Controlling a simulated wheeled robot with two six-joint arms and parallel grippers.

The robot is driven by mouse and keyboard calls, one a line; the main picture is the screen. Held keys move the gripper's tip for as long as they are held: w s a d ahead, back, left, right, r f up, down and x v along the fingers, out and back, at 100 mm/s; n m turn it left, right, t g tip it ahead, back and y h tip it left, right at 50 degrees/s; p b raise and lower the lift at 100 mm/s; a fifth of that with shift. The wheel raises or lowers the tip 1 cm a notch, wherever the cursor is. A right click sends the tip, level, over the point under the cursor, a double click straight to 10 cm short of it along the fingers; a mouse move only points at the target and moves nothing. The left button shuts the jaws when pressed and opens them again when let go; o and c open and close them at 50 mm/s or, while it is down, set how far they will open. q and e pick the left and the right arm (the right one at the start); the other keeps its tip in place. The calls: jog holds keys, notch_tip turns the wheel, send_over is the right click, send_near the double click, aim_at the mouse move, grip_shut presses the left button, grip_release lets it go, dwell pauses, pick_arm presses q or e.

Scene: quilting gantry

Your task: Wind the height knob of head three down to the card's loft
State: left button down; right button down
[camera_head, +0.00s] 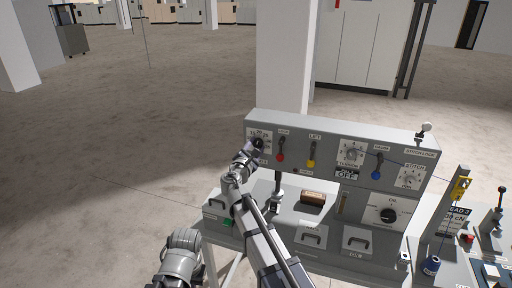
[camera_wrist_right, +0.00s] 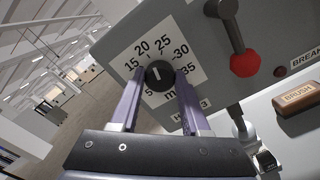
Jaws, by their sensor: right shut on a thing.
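The height knob (camera_wrist_right: 159,78) is small, round and black with a white mark, at the centre of a white dial (camera_wrist_right: 133,58) numbered from 5 to 35. The mark points roughly up, near the 20 to 25 side. My right gripper (camera_wrist_right: 158,84) is shut on the knob, one finger at each side. In the head view my right gripper (camera_head: 252,150) is at the upper left of the grey panel and hides part of the dial. A label under the dial, ending in 3, is partly covered by a finger. A card (camera_head: 457,220) starting with HEAD 3 stands at the right; its smaller text is unreadable.
Red (camera_head: 281,156), yellow (camera_head: 311,162) and blue (camera_head: 376,173) levers hang right of the knob. A brown brush (camera_head: 312,198) lies on the bench below. Another dial (camera_head: 351,153) and a large black knob (camera_head: 388,214) are further right. Floor left of the machine is clear.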

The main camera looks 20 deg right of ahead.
jog(key=shift+n, duration=1.6)
jog(key=shift+f, duration=0.1)
jog(key=shift+c, duration=1.9)
grip_release()
jog(key=v, duration=0.8)
